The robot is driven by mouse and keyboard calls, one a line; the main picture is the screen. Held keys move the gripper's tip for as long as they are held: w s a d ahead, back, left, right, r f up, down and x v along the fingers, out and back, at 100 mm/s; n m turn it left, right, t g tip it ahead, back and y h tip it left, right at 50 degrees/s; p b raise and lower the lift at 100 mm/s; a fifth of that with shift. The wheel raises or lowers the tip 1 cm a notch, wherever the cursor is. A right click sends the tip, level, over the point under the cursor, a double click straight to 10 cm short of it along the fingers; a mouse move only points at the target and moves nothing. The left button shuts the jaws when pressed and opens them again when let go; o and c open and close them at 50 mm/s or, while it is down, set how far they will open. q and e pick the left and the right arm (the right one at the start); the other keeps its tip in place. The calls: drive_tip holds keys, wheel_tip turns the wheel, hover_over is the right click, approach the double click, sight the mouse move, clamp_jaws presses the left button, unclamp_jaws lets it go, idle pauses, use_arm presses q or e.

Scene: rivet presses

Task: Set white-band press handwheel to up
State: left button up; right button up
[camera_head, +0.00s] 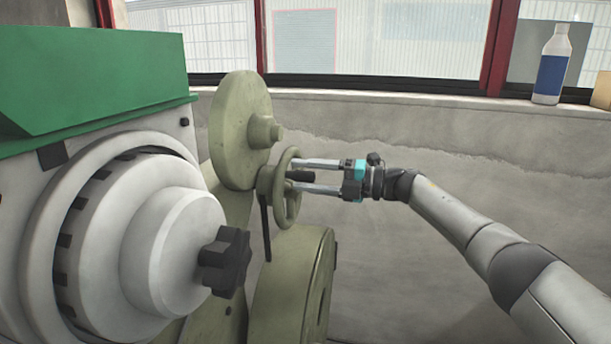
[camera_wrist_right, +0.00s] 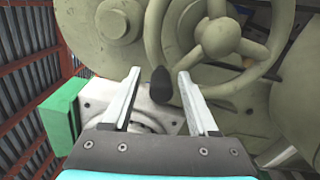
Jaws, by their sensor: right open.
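The handwheel (camera_head: 286,187) is a pale olive spoked wheel on the side of an olive machine. It shows larger in the right wrist view (camera_wrist_right: 219,38), with a dark handle knob (camera_wrist_right: 161,84) on its rim. My right gripper (camera_head: 290,174) comes in from the right at the wheel, its two fingers open. In the wrist view its fingertips (camera_wrist_right: 159,72) stand on either side of the dark knob; I cannot tell whether they touch it. No white band shows on this machine in these views. My left gripper is not in view.
A green and white machine (camera_head: 90,75) with a black star knob (camera_head: 224,262) fills the left foreground. An olive disc (camera_head: 240,128) stands above the handwheel and an olive drum (camera_head: 290,290) below. A bottle (camera_head: 552,65) stands on the window ledge. The wall side is clear.

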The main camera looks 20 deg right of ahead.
drive_tip(key=b+v, duration=0.4)
drive_tip(key=v, duration=1.1)
drive_tip(key=shift+s, duration=0.1)
